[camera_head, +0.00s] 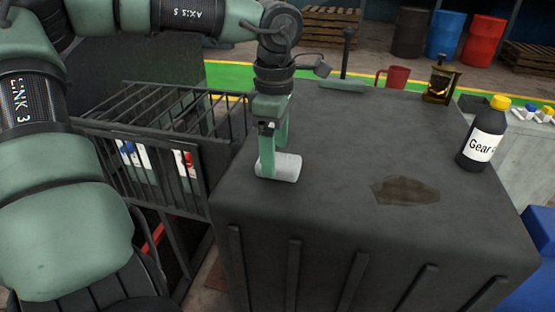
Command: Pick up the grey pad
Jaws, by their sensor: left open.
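The grey pad (287,168) looks like a light grey roll lying on its side near the left edge of the dark worktop (320,205). My left gripper (273,153) points down at it from above. Its jaws are open, with one green finger in front of the roll's left part and the other behind it. The front finger hides part of the pad, and I cannot tell whether the fingers touch it. My right gripper is out of view.
A dark stain (405,190) marks the top. A Gear bottle (484,135) with a yellow cap stands at the right edge, a brass device (440,84) and red mug (393,77) at the back. A barred crate (165,115) stands left. Mid-top is clear.

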